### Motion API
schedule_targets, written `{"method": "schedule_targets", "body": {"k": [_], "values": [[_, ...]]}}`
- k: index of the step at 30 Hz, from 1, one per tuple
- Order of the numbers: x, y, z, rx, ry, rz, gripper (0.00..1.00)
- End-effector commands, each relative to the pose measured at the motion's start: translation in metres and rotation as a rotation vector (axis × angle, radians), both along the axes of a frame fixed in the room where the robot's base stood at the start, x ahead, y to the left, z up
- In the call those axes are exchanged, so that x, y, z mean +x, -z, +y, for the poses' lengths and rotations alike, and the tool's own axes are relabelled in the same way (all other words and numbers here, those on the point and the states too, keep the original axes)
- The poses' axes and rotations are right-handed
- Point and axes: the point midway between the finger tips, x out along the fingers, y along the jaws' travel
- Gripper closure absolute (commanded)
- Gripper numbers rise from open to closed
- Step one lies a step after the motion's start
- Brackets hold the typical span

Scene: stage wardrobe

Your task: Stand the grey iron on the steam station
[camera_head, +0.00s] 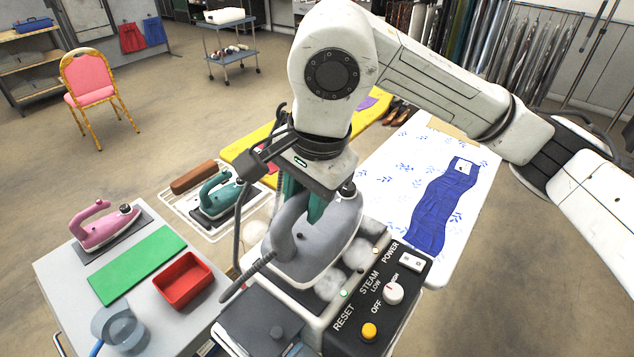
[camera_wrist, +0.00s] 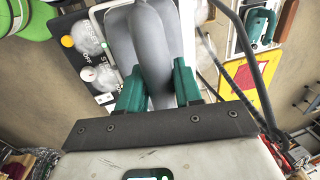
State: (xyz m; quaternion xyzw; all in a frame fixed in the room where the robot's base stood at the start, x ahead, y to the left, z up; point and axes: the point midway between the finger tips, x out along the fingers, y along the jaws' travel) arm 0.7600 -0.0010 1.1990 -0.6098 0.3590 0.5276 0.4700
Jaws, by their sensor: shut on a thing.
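The grey iron (camera_head: 335,232) is over the steam station (camera_head: 345,338), its body above the station's pale top. I cannot tell whether it touches the top. My gripper (camera_head: 301,200), with green fingers, is shut on the iron's handle from above. In the wrist view the iron (camera_wrist: 122,45) lies between the two fingers of my gripper (camera_wrist: 158,88), and the station's panel (camera_wrist: 72,62) shows to the left. The station's panel carries a yellow reset button, a white knob and a power switch. The iron hides part of the station top.
A green iron (camera_head: 217,203) stands on a white rack at left, beside a brown block (camera_head: 194,177). A grey table (camera_head: 75,287) holds a pink iron (camera_head: 104,229), green mat (camera_head: 136,268) and red tray (camera_head: 184,305). A blue cloth (camera_head: 440,205) lies on the patterned board at right.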

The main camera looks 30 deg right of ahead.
Motion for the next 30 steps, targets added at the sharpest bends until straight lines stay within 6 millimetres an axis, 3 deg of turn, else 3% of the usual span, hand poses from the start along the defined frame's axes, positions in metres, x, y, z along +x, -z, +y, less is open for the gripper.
{"method": "schedule_targets", "body": {"k": [8,22,23,30], "values": [[0.001,0.028,0.001,0.002,0.0,0.001,1.0],[0.001,0.034,0.001,0.0,-0.001,-0.002,1.0],[0.001,0.034,0.001,0.0,-0.001,0.001,0.64],[0.001,0.034,0.001,0.0,-0.001,0.001,0.41]]}}
